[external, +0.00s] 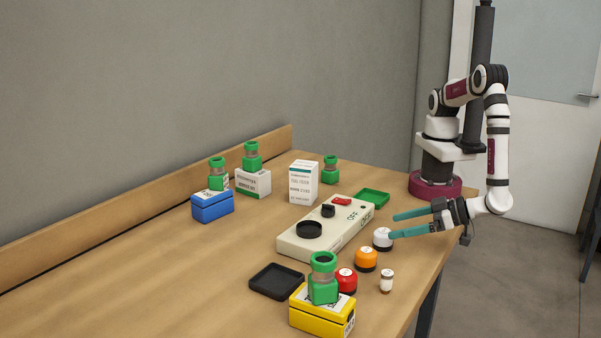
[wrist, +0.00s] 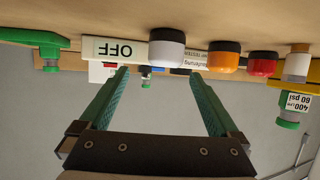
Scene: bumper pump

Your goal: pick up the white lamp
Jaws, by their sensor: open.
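The white lamp (external: 383,240) is a short round white cap on a dark base. It stands upright on the table at the right edge of the cream control box. In the wrist view, which is upside down, the white lamp (wrist: 166,47) shows just beyond and above the fingertips, between their lines. My gripper (external: 392,227) is open and empty, its teal fingers pointing left, level with the table. The gripper (wrist: 158,72) shows both fingers spread wide in the wrist view. In the external view the nearer fingertip overlaps the lamp's right edge; I cannot tell whether they touch.
An orange lamp (external: 366,259), a red lamp (external: 346,281) and a small white cylinder (external: 387,281) stand nearby. A yellow box (external: 313,316) and black tray (external: 277,282) are at the front.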

